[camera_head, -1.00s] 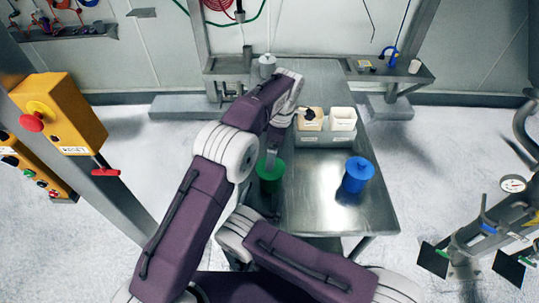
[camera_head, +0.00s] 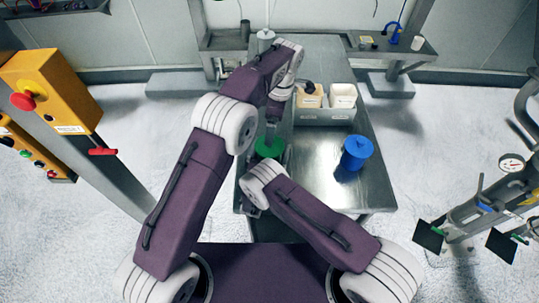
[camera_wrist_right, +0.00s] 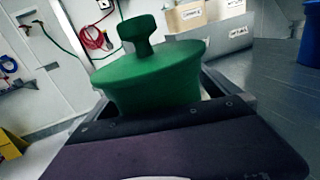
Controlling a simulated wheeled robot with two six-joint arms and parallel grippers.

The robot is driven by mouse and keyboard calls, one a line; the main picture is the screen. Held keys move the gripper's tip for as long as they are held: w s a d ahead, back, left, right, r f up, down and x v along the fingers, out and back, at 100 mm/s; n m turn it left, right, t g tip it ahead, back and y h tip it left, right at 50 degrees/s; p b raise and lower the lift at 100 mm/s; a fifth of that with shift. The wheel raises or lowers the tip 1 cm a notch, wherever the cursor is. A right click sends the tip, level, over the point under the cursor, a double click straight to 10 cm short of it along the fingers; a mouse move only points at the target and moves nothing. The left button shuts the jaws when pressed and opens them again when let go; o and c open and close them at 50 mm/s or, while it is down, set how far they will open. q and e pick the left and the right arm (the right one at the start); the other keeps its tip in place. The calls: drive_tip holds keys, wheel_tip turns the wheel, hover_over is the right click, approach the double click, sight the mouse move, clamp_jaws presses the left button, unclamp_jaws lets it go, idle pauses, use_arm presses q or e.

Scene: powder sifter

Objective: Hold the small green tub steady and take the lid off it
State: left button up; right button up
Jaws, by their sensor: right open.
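The small green tub (camera_head: 270,148) stands at the left side of the steel table. The right wrist view shows its wide green lid (camera_wrist_right: 155,68) seated on top, with a round knob (camera_wrist_right: 143,30) standing up bare. My left gripper (camera_head: 271,133) points down over the tub from above; its fingertips are too small to read, and it does not show in the wrist view. My right gripper (camera_wrist_right: 155,105) is open at the tub, a dark finger on either side of it; whether they touch is unclear. In the head view my right forearm hides the tub's lower part.
A blue lidded tub (camera_head: 357,153) stands to the right on the table (camera_head: 318,180). Labelled bins (camera_head: 325,115) sit behind it. A yellow control box (camera_head: 50,90) is on a post at the left. The table front right is clear.

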sight(269, 155)
drive_tip(key=shift+c, duration=0.3)
drive_tip(key=c, duration=1.9)
drive_tip(key=shift+c, duration=0.2)
use_arm(q)
wheel_tip(269, 155, up, 3)
drive_tip(key=a+h, duration=0.3)
drive_tip(key=f, duration=0.4)
drive_tip(key=d+f, duration=0.1)
drive_tip(key=f, duration=0.3)
drive_tip(key=d+f, duration=0.1)
drive_tip(key=f, duration=0.3)
drive_tip(key=shift+w, duration=0.15)
drive_tip(key=c, duration=1.2)
drive_tip(key=shift+r, duration=0.2)
drive_tip(key=shift+r, duration=0.95)
